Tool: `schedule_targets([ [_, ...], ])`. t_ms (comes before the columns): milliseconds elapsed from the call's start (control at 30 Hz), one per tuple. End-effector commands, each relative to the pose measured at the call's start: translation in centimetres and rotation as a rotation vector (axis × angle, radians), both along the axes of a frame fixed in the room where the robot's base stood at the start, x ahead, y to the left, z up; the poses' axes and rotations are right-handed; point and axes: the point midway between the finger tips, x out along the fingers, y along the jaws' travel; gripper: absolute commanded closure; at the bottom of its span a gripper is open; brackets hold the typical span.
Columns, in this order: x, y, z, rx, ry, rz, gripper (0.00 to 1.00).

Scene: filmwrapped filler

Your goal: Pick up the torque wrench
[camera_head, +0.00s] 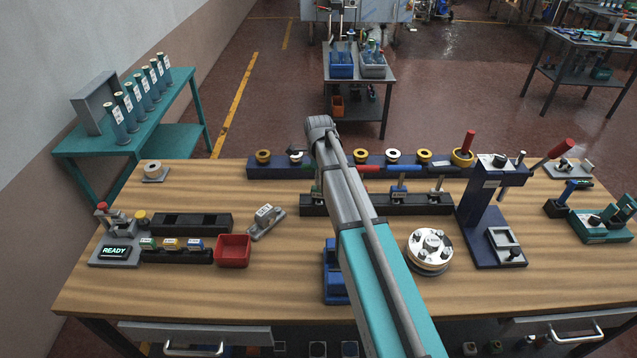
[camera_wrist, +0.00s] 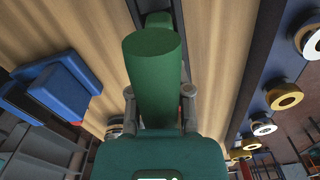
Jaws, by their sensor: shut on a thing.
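My gripper (camera_wrist: 158,98) shows in the wrist view with its two fingertips on either side of a green cylindrical handle (camera_wrist: 153,65). It is shut on this handle. I take it for the torque wrench's grip; its far end runs over a dark rail, and its head cannot be made out. In the head view my own arm covers the gripper and the green handle. Beside the arm there, a black tool rack (camera_head: 430,206) holds several upright tools, among them one with a blue grip (camera_head: 399,168) and one with a red grip (camera_head: 364,168).
A dark rail with several ring-shaped spools (camera_head: 393,156) lies behind the rack. A blue block (camera_head: 333,283) stands left of my arm, a round flanged part (camera_head: 430,249) and a dark blue press (camera_head: 484,205) right. A red bin (camera_head: 233,250) sits left.

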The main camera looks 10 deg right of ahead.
Motion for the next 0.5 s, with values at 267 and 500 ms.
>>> schedule_targets([
  [267, 0.0, 0.0, 0.5, 0.001, 0.000, 0.000, 1.00],
  [500, 0.0, 0.0, 2.0, 0.000, 0.000, 0.000, 1.00],
])
